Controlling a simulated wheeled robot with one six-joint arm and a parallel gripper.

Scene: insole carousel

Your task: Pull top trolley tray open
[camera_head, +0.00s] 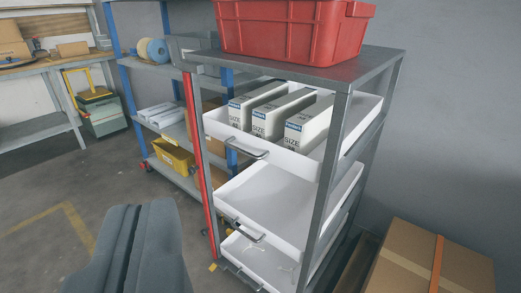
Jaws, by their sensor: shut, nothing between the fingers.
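The trolley (338,150) is a grey metal frame with a red strip on its left post. Its top tray (225,136) is white and holds 3 white boxes (262,120) marked "SIZE". A metal bar handle (247,152) is on the tray's front. The tray's front sits near the front posts; I cannot tell exactly how far out it is. My gripper (143,207) is dark grey, at the lower left, shut and empty. It appears left of and below the handle, apart from it.
A red crate (290,30) stands on the trolley top. The white middle tray (280,205) and a lower tray (262,265) are below, with handles. A cardboard box (425,265) is at lower right. A blue-posted shelf (150,75) stands behind left. Floor at left is clear.

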